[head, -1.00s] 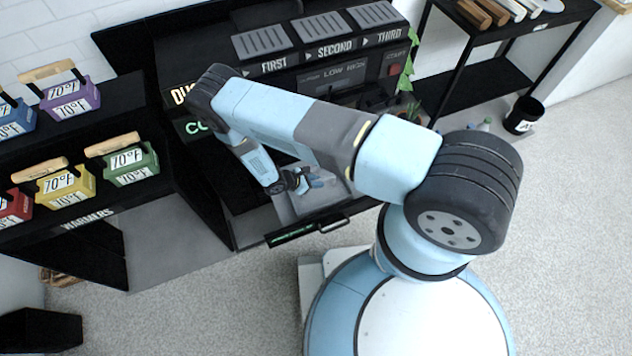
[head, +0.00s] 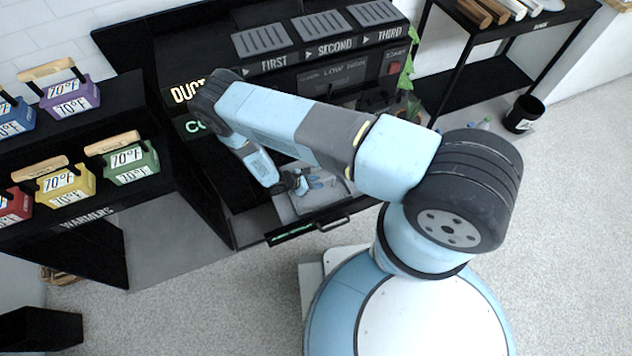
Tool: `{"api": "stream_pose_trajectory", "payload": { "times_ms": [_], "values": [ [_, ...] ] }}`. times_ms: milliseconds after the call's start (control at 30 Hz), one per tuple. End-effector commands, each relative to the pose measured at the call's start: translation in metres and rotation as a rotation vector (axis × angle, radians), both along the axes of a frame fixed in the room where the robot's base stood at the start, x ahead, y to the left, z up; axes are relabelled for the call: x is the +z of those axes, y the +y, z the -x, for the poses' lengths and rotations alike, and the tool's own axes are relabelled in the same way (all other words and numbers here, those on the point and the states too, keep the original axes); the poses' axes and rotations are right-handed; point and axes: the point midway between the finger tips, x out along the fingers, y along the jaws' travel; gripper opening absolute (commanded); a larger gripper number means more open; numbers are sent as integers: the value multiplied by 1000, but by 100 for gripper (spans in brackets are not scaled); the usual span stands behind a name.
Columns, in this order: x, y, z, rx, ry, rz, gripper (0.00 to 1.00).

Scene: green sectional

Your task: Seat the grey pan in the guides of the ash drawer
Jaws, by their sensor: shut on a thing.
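The grey pan (head: 312,203) shows as a pale grey flat shape in the open ash drawer, low at the front of the black unit. The drawer's dark front (head: 296,232) has a bar handle and green lettering. My gripper (head: 312,183) reaches down over the back part of the pan and is shut on it. My wrist covers the pan's left side and the contact between fingers and pan. The guides are too small and hidden to make out, so I cannot tell whether the pan lies in them.
The black unit has FIRST, SECOND and THIRD vents (head: 318,32) on top. A warmer shelf (head: 150,190) with coloured 70°F blocks (head: 130,160) stands at left. A black bin (head: 523,114) and a side table (head: 525,30) are at right.

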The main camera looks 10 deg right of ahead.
Motion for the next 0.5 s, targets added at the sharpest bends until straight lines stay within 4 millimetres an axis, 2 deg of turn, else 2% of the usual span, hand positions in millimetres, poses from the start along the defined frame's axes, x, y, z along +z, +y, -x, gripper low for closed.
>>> {"api": "stream_pose_trajectory", "payload": {
  "times_ms": [500],
  "values": [
    [-10, 0, 0, -1, -1, 1, 0]
  ]
}}
